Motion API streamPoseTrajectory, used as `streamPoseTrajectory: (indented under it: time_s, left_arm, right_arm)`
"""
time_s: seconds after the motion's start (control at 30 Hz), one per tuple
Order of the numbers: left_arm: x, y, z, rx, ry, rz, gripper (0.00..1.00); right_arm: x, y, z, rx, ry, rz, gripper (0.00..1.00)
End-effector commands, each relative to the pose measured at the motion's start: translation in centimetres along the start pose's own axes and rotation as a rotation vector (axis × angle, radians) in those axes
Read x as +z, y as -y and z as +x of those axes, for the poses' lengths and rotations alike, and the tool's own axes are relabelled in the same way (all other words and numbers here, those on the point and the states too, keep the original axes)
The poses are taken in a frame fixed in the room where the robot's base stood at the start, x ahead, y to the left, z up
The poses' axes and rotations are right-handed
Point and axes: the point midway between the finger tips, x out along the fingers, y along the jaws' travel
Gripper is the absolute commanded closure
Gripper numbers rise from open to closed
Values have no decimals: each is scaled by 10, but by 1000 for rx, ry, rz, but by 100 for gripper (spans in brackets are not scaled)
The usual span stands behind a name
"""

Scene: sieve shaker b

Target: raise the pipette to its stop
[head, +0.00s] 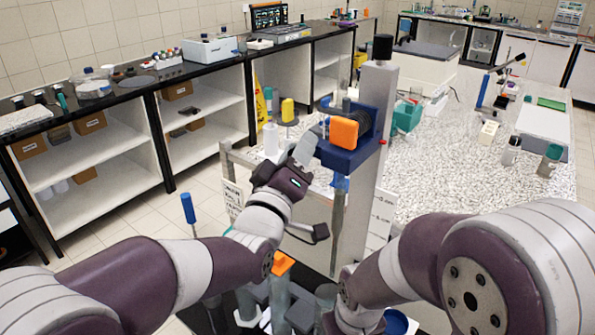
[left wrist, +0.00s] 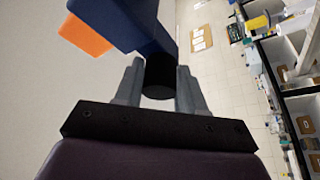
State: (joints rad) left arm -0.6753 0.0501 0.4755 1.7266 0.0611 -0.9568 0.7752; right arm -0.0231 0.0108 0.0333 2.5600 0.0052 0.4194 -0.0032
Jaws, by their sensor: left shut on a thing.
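The pipette (head: 338,230) is a thin grey tube hanging upright below a blue carriage (head: 345,158) on a tall grey column (head: 376,110). The carriage bears an orange block (head: 344,132). My left gripper (head: 306,148) is at the carriage's left side. In the left wrist view its two grey fingers (left wrist: 158,80) stand on either side of a black round knob (left wrist: 160,76) under the blue carriage (left wrist: 125,22), and are shut on it. The pipette's lower end is partly hidden among things near my arms. My right arm shows, but its gripper is out of sight.
A black knob (head: 383,47) tops the column. A speckled bench (head: 450,165) stands to the right, with a teal device (head: 407,115) on it. Tubes, one with an orange top (head: 282,263), stand low between my arms. Open tiled floor (head: 135,215) lies to the left.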

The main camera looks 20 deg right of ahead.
Motion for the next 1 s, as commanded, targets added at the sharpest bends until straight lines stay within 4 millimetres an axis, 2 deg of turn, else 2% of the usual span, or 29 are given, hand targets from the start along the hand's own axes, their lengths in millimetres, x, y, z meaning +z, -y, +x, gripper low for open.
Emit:
streamPoseTrajectory:
  time_s: [0.1,0.53,0.57,0.6,0.87,1.0]
  left_arm:
    - [-8,-9,3,7,-4,1,100]
    - [-12,-13,5,10,-8,0,100]
    - [-12,-14,5,11,-9,0,54]
    - [-12,-14,5,11,-9,0,42]
    - [-9,-10,4,4,-3,0,42]
    - [-8,-9,-5,4,-3,0,42]
  right_arm:
    - [0,0,-3,0,0,0,57]
    - [0,0,-3,0,0,0,57]
    - [0,0,-3,0,0,0,57]
    - [0,0,-3,0,0,0,57]
    - [0,0,-3,0,0,0,57]
    - [0,0,3,0,0,0,57]
